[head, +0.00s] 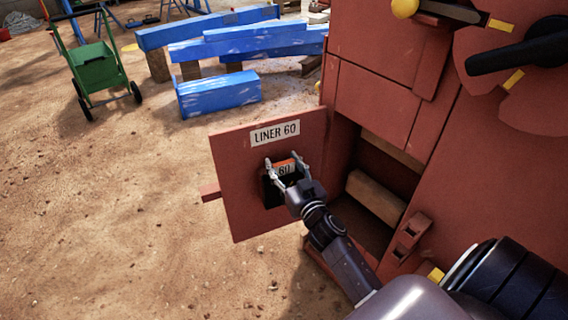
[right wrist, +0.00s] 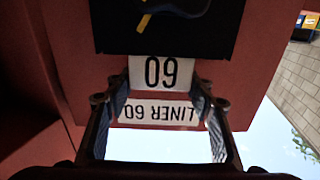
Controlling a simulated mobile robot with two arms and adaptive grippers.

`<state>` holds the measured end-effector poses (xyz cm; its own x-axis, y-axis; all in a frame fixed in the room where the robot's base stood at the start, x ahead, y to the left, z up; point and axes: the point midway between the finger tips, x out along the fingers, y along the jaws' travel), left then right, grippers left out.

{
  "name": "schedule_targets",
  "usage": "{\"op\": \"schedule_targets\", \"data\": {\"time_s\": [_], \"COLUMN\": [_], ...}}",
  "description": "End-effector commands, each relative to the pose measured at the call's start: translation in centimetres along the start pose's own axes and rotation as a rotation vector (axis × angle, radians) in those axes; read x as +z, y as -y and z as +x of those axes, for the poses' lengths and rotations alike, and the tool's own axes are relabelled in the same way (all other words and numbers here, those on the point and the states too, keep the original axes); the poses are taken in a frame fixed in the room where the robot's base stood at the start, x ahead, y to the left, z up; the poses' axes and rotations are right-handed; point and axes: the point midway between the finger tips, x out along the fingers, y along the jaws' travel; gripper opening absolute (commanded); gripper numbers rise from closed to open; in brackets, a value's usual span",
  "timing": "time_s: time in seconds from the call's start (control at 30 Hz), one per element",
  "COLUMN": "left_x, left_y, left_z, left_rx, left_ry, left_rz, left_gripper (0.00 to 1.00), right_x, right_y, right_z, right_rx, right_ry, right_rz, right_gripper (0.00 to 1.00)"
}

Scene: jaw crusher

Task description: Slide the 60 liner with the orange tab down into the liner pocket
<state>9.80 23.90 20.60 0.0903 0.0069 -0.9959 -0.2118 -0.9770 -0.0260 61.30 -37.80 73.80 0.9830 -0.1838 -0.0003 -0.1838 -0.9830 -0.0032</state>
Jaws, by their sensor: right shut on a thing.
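The 60 liner shows in the head view as an orange tab (head: 284,162) above a white 60 label (head: 285,171). My right gripper (head: 287,164) is shut on it, one finger on each side. A black boxy part (head: 271,192) sits just below, against the red panel marked LINER 60 (head: 240,165). I cannot tell how much of this black part is liner and how much is pocket. In the right wrist view the 60 label (right wrist: 160,72) shows upside down between the fingers, beside a black surface (right wrist: 165,30). My left gripper is not in view.
The red crusher body (head: 480,160) stands to the right, with an open cavity holding a wooden block (head: 375,198). Blue beams (head: 218,94) and a green cart (head: 97,70) stand farther back. Bare sandy ground (head: 110,230) lies left of the panel.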

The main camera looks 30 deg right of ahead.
Motion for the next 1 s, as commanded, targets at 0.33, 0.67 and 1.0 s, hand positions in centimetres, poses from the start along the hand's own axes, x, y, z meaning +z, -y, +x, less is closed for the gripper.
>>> {"op": "schedule_targets", "data": {"time_s": [0.33,0.67,1.0], "left_x": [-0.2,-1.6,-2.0], "left_y": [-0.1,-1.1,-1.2], "left_z": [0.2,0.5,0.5], "left_rx": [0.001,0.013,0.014], "left_ry": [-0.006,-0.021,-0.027], "left_rz": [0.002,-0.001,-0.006], "left_gripper": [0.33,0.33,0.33], "right_x": [0.1,0.7,0.5], "right_y": [0.1,0.0,0.0], "right_z": [0.0,-0.5,-5.0], "right_rx": [-0.001,0.001,0.000], "right_ry": [-0.002,0.008,0.004], "right_rz": [0.001,0.002,0.005], "right_gripper": [0.70,0.70,0.70]}}
